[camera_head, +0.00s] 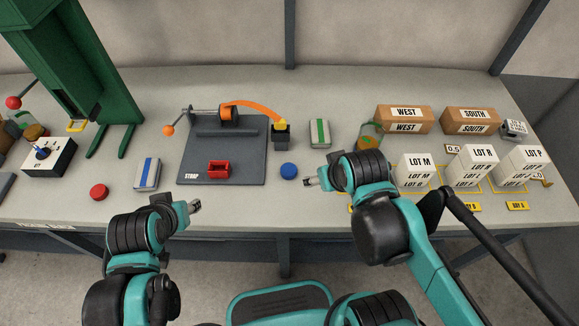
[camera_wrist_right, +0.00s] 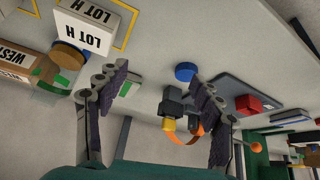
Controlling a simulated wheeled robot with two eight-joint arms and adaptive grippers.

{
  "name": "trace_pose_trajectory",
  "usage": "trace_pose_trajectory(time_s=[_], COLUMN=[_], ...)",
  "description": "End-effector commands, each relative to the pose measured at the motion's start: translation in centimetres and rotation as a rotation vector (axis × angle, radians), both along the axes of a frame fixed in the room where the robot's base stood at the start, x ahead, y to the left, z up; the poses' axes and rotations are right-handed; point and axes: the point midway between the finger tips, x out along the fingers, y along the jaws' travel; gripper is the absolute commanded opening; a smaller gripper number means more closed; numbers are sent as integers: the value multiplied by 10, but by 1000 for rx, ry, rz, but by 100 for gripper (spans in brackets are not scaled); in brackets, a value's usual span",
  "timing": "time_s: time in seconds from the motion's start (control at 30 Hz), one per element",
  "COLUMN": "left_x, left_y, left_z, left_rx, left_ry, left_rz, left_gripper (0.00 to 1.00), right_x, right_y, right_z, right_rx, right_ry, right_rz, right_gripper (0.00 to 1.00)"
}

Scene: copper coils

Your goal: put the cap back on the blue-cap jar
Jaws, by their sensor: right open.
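The blue cap (camera_head: 288,170) lies flat on the bench, right of the dark strip board. It also shows in the right wrist view (camera_wrist_right: 186,71), between the fingers near one fingertip and beyond them. My right gripper (camera_head: 311,182) is open and empty, just right of the cap and apart from it. An open-topped glass jar (camera_head: 369,133) stands behind my right wrist, partly hidden by it. Another glass jar (camera_head: 27,120) stands at the far left. I cannot tell which jar the blue cap belongs to. My left gripper (camera_head: 194,206) is at the bench's front edge; its jaws are too small to read.
A red cap (camera_head: 99,191) and a blue-striped box (camera_head: 147,174) lie at the left. White LOT boxes (camera_head: 415,168) and brown WEST and SOUTH boxes (camera_head: 404,119) stand at the right.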

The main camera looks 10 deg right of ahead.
Motion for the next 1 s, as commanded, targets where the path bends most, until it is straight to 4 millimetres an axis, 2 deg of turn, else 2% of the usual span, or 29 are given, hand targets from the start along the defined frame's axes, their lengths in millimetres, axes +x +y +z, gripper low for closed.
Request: trace_pose_trajectory(time_s=[0.03, 0.17, 0.27, 0.43, 0.7, 1.0], left_x=[0, 0, 0, 0, 0, 0], left_y=[0, 0, 0, 0, 0, 0], left_z=[16, 40, 57, 80, 94, 93], left_rx=[0, 0, 0, 0, 0, 0], left_ry=[0, 0, 0, 0, 0, 0], left_rz=[0, 0, 0, 0, 0, 0], left_gripper=[40, 40, 40, 40, 40, 40], right_x=[12, 39, 59, 84, 98, 98], right_y=[5, 21, 34, 54, 69, 70], right_z=[15, 27, 27, 16, -4, -6], right_rx=[-14, -56, -85, -122, -144, -146], right_ry=[39, 165, 262, 399, 506, 513], right_rz=[37, 151, 241, 376, 480, 487], right_gripper=[67, 67, 67, 67, 67, 67])
